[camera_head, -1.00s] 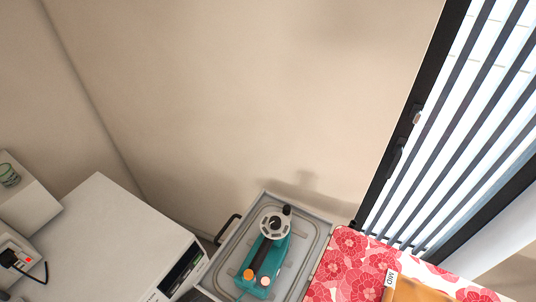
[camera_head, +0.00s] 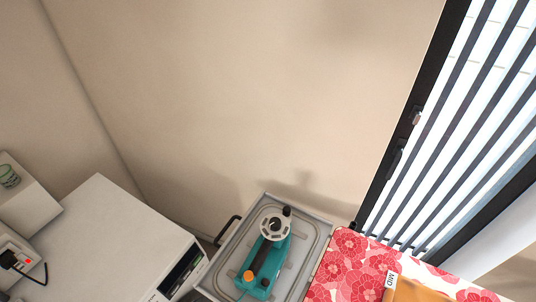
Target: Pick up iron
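A teal iron (camera_head: 281,254) with a dark handle and an orange knob rests on a grey metal tray (camera_head: 318,232) in the lower middle of the head view. A round pale dial-like part with a dark knob sits at its far end. The iron lies lengthwise along the tray, slightly tilted in the picture. Neither of my grippers shows in this view.
A red floral ironing board (camera_head: 340,262) adjoins the tray on the right, with an orange-brown cloth (camera_head: 415,291) on it. A white cabinet (camera_head: 105,235) stands to the left. A socket with a plug (camera_head: 17,261) is at far left. A window with blinds (camera_head: 470,120) is at right.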

